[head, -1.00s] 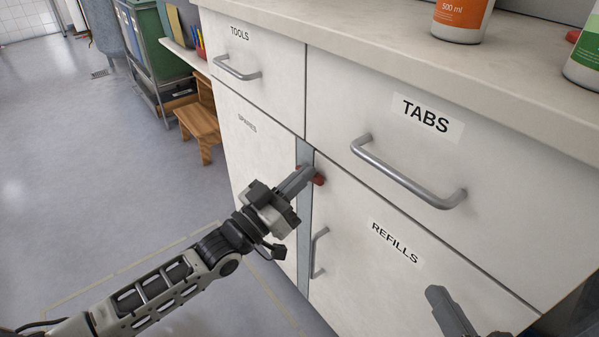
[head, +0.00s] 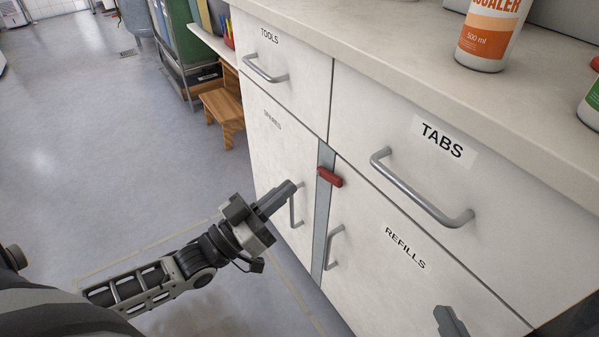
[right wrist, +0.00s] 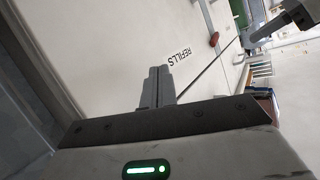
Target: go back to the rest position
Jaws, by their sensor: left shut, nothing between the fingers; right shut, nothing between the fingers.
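My left gripper (head: 284,195) is shut and empty in the head view. It is in front of the SPARES door, near that door's vertical handle, and left of a red latch (head: 329,177) on the grey strip between the two doors. I cannot tell whether it touches the handle. My right gripper (head: 450,322) shows only its tip at the bottom right of the head view, in front of the REFILLS door (head: 375,270). In the right wrist view its fingers (right wrist: 158,80) are together with nothing between them.
The cabinet has a TOOLS drawer (head: 290,85) and a TABS drawer (head: 440,120), both closed, with bar handles sticking out. Bottles, one orange-labelled (head: 487,40), stand on the counter above. A wooden step stool (head: 222,112) is at the cabinet's far end. Open floor lies left.

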